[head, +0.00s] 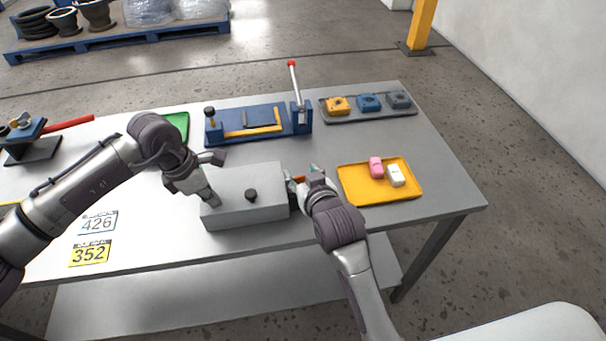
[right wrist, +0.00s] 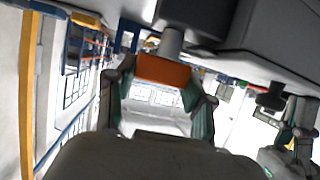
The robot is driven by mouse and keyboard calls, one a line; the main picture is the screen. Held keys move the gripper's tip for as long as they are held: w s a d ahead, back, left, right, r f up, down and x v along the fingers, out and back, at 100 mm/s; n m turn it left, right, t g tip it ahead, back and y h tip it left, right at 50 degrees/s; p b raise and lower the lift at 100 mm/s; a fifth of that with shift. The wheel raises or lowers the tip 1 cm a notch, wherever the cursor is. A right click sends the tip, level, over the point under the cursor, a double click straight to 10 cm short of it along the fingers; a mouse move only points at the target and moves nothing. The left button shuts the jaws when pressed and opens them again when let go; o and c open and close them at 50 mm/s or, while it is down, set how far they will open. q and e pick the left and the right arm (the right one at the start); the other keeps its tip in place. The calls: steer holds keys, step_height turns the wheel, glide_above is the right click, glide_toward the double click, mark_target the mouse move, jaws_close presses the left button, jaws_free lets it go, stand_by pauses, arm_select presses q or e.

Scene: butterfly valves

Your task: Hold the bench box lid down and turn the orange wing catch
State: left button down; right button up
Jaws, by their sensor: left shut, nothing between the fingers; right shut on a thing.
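The orange wing catch (head: 299,179) is at the box's right side, partly hidden by my right gripper (head: 303,173). In the right wrist view, the wing catch (right wrist: 164,71) sits on a grey shaft between the green-padded fingers of my right gripper (right wrist: 160,92), which is shut on it.
A yellow tray (head: 352,194) with a pink and a white piece lies right of the box. A blue fixture (head: 240,117) with a red-tipped lever stands behind. A dark tray (head: 409,113) holds small blocks. Number plates (head: 90,253) lie front left.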

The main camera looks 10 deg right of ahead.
steer(key=shift+s+f, duration=0.1)
steer(key=shift+f, duration=0.2)
steer(key=o, duration=1)
steer(key=shift+c, duration=0.2)
steer(key=shift+o, duration=1.1)
steer(key=shift+r, duration=0.1)
steer(key=shift+r, duration=0.1)
steer(key=v, duration=1.2)
